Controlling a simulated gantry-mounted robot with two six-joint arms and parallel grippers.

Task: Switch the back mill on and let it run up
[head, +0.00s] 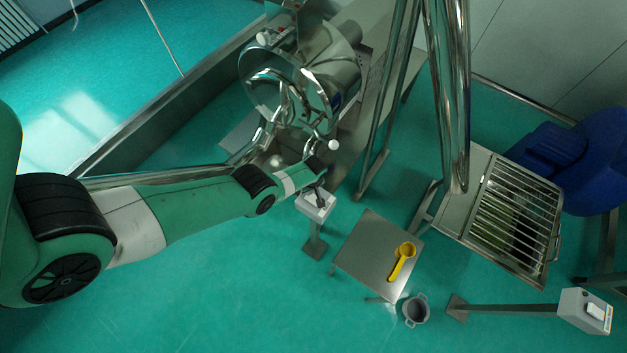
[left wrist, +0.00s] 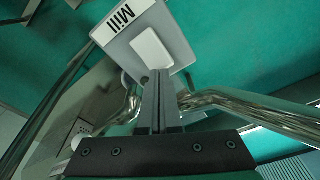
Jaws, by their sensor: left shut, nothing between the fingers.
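A grey switch box (head: 314,207) on a short post stands below the steel machine. The steel machine with a round drum (head: 345,60) stands behind my gripper. I cannot tell whether it is running. My right gripper is out of view.
A small steel table (head: 365,262) holds a yellow scoop (head: 402,261). A grey pot (head: 415,311) is on the floor beside it. Another switch box (head: 584,312) on a post and a grated steel unit (head: 515,220) with a blue part (head: 590,165) stand at the right.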

